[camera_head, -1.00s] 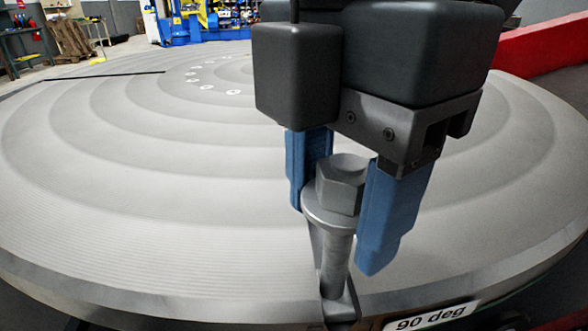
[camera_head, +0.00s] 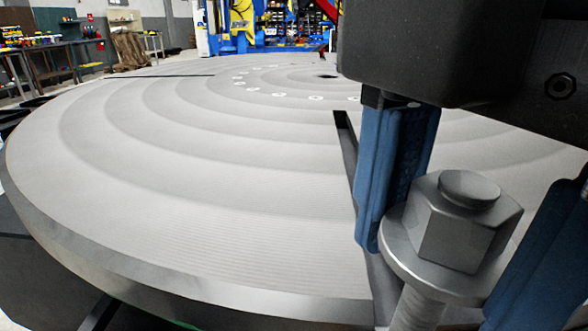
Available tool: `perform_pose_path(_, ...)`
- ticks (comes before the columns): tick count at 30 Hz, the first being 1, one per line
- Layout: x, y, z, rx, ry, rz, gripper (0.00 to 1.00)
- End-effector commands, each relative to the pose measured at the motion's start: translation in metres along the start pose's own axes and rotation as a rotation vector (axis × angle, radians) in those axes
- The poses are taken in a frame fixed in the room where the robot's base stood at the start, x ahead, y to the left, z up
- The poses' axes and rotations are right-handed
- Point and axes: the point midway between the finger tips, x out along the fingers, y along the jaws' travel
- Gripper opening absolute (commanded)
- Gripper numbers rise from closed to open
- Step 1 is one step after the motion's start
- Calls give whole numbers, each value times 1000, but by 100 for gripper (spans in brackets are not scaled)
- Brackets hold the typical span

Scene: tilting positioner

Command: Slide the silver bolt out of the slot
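The silver bolt (camera_head: 464,225) stands upright at the lower right of the head view, with a hex head and a wide washer. Its shank drops out of the picture at the bottom. My gripper (camera_head: 460,245) points down with one blue finger on each side of the bolt head, against the washer. It appears shut on the bolt, though the contact is partly hidden. The slot (camera_head: 348,150) runs from mid-table to the near rim, just left of the shank. Whether the shank is clear of the slot mouth is hidden.
The round grey table (camera_head: 180,200) fills most of the view, its near rim at the bottom. Its left part is clear. Workbenches (camera_head: 60,65) and blue machinery stand far behind.

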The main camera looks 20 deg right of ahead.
Motion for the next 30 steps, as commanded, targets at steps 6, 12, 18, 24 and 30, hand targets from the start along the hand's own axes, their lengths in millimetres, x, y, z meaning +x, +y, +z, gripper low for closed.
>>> perform_pose_path(6,0,-8,-5,0,-2,5,1)
perform_pose_path(12,-1,-15,-8,3,-3,7,1)
perform_pose_path(18,-2,-18,-10,4,-2,7,1)
perform_pose_path(24,-2,-18,-10,4,-2,7,1)
perform_pose_path(30,-9,-18,-10,4,-2,7,1)
